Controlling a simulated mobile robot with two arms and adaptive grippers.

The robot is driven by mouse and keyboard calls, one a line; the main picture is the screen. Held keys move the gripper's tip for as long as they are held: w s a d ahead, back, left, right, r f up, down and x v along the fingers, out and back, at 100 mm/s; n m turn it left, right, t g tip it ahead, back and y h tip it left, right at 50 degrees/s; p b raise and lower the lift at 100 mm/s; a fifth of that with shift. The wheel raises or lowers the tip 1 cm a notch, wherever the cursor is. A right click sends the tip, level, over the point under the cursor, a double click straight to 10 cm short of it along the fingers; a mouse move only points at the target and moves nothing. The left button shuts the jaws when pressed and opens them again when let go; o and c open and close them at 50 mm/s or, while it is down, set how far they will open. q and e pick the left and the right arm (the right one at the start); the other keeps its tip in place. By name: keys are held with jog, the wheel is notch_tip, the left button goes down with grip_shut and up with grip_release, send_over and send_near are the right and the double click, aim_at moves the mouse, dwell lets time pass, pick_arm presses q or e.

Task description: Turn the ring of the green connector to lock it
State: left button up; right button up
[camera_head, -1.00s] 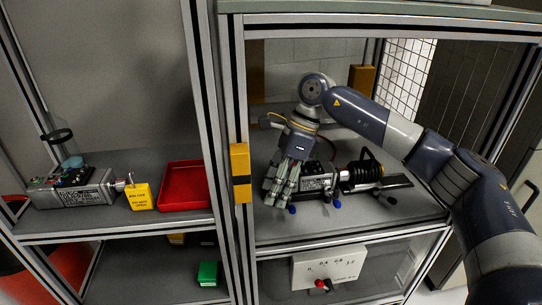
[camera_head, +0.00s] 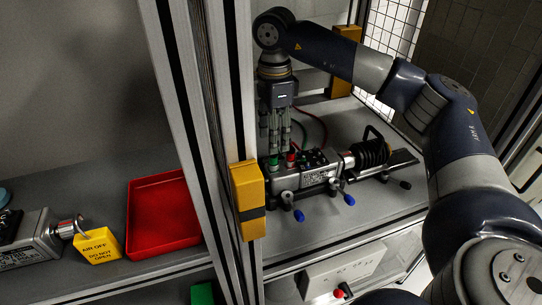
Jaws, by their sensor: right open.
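The green connector (camera_head: 274,161) shows as a small green piece on the end of the grey servo unit (camera_head: 318,177), on the right-hand shelf. A red connector (camera_head: 291,158) sits just right of it. My right gripper (camera_head: 275,148) points straight down with its fingers open, its tips just above or around the green connector. Whether the fingers touch the ring, I cannot tell. The ring's lock position is too small to read. My left gripper is not in view.
A black coil-like part (camera_head: 371,153) extends from the servo unit. Blue-handled clamps (camera_head: 349,199) stand at its front. A yellow box (camera_head: 248,200) is on the frame post left of my gripper. A red tray (camera_head: 162,215) and a yellow tag (camera_head: 98,246) are on the left shelf.

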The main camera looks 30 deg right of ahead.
aim_at(274, 157)
pick_arm(q)
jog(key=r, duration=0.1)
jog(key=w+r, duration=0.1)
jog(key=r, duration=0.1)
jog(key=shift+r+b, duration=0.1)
jog(key=shift+b, duration=0.3)
pick_arm(e)
notch_tip(274, 157, down, 8)
jog(key=shift+w+r, duration=0.1)
jog(key=shift+r, duration=0.15)
grip_shut()
